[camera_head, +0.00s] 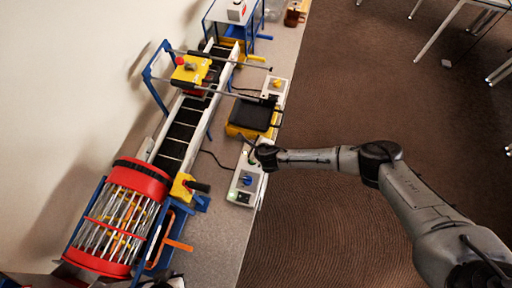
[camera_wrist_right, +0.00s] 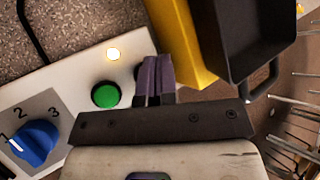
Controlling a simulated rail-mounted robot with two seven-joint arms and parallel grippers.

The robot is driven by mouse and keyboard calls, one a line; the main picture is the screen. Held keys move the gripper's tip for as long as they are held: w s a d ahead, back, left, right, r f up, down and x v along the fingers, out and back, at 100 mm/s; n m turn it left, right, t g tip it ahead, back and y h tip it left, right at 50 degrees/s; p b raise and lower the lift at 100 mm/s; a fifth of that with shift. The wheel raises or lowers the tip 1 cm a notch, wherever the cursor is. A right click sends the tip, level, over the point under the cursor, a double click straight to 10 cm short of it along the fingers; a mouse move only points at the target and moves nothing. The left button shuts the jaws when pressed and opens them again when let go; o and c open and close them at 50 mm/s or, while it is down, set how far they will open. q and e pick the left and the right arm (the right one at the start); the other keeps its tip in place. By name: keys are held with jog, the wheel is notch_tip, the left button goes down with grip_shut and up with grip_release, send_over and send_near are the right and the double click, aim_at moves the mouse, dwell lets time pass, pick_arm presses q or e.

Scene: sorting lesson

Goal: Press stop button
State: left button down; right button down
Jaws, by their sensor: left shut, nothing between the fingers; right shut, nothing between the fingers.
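A white control box (camera_head: 240,192) lies on the bench, with a blue knob (camera_head: 246,181) on it. The right wrist view shows this blue knob (camera_wrist_right: 33,140) by the numbers 1, 2 and 3, a green button (camera_wrist_right: 105,95) and a lit lamp (camera_wrist_right: 113,54). My right gripper (camera_wrist_right: 153,80) is shut and empty, its fingertips over the box just beside the green button. In the head view the right gripper (camera_head: 251,147) is at the box's far end. No stop button can be made out; the fingers hide part of the box. My left gripper (camera_head: 167,281) shows only partly at the bottom edge, shut.
A conveyor (camera_head: 180,130) runs along the wall, with a red drum (camera_head: 120,215) at its near end. A black-and-yellow bin (camera_head: 252,115) stands beside the right gripper. A second box with a yellow knob (camera_head: 277,84) lies beyond.

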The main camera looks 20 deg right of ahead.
jog(key=shift+f, duration=0.2)
jog(key=shift+f, duration=0.25)
dwell(0.5)
jog(key=shift+f, duration=0.4)
dwell(0.4)
dwell(0.3)
jog(key=shift+r+p, duration=0.85)
jog(key=shift+p, duration=0.15)
